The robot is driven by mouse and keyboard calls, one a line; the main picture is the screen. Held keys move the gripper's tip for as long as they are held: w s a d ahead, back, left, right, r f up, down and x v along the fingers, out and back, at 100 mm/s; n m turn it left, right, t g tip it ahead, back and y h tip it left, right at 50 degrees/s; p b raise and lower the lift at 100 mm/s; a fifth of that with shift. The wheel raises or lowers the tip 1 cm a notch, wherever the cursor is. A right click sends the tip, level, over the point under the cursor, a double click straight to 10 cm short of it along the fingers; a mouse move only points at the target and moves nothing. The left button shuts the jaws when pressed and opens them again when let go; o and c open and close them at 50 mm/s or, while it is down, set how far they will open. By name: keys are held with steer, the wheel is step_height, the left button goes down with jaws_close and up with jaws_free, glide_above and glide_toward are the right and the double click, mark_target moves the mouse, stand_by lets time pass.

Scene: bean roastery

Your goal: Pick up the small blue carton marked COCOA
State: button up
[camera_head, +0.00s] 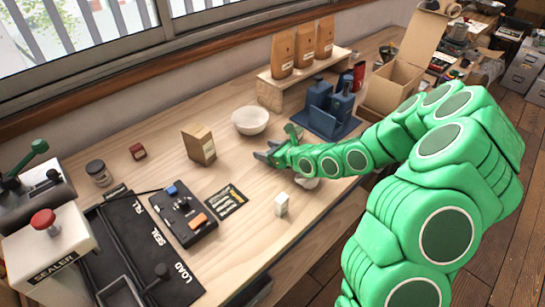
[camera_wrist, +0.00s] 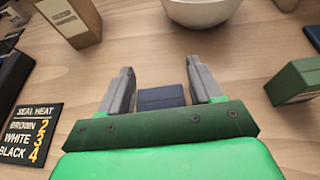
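A small dark blue carton (camera_wrist: 160,98) shows in the wrist view between the two fingers of my gripper (camera_wrist: 160,66). The palm edge hides its near part, and I can read no COCOA mark on it. Gaps show between the carton and both grey fingers. My gripper is open, low over the wooden table, and also shows in the head view (camera_head: 262,150). I cannot make out the blue carton in the head view; my gripper and arm cover that spot.
A green carton (camera_wrist: 297,82) stands close on the right in the wrist view. A white bowl (camera_head: 250,120) and a brown carton (camera_head: 199,145) stand near my gripper. A black heat card (camera_head: 226,201) and a small white carton (camera_head: 281,204) are nearer the front.

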steer(key=c, duration=0.8)
steer(key=shift+r, duration=0.1)
